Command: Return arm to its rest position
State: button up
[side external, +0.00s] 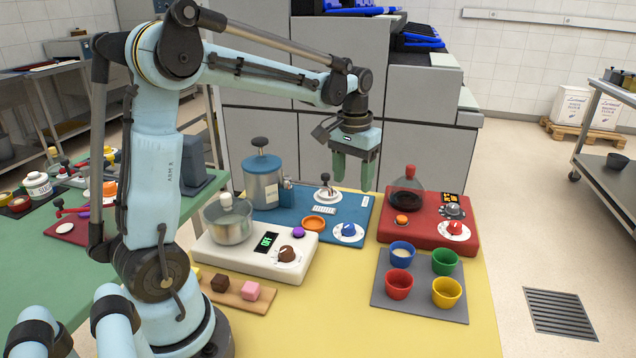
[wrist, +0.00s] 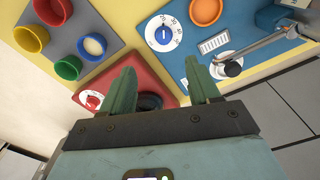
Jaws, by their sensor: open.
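My gripper (side external: 354,170) hangs from the arm with its green fingers pointing down, above the back of the yellow table. It is open and empty, with a clear gap between the fingers. In the wrist view the two green fingertips (wrist: 162,80) stand apart, with the blue panel (wrist: 182,82) and red base (wrist: 118,72) beyond them. In the side view the gripper is above and behind the gap between the blue panel (side external: 340,200) and the red base (side external: 393,231).
A grey tray (side external: 420,303) holds several coloured cups at the front right. Ovens (side external: 425,150) stand behind.

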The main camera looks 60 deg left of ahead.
jog(key=s+d+m+t, duration=0.4)
jog(key=s+d+t, duration=0.2)
jog(key=s+d, duration=0.5)
jog(key=shift+d+t, duration=0.4)
jog(key=shift+d, duration=0.55)
